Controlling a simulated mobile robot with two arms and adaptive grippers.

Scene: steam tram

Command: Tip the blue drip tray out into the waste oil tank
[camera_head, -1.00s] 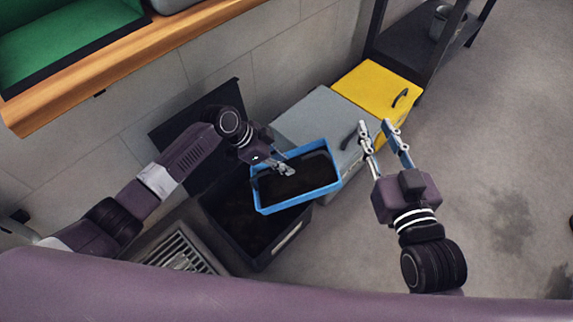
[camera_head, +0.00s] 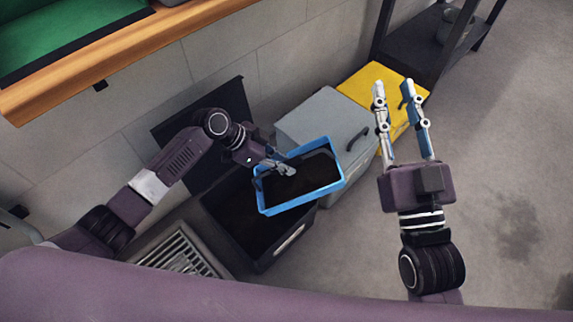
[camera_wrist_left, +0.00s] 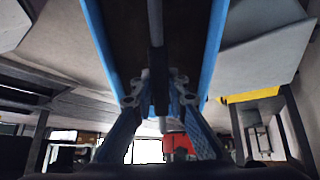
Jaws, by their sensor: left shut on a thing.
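The blue drip tray (camera_head: 301,201) holds a dark brown-black mass and looks roughly level. My left gripper (camera_head: 281,168) is shut on the tray's left end. The tray hangs over the right part of an open dark bin (camera_head: 231,237), which looks like the waste oil tank, and hides part of its opening. The bin's inside is dark. In the left wrist view the tray's blue side walls (camera_wrist_left: 97,40) run up from the gripper's fingers (camera_wrist_left: 160,97). My right gripper (camera_head: 394,90) is open and empty, in front of the yellow bin.
A grey lidded bin (camera_head: 318,116) and a yellow lidded bin (camera_head: 366,84) stand to the right of the dark bin. A black panel (camera_head: 226,99) stands against the wall behind it. A floor grate (camera_head: 180,254) lies at its left. The floor at right is clear.

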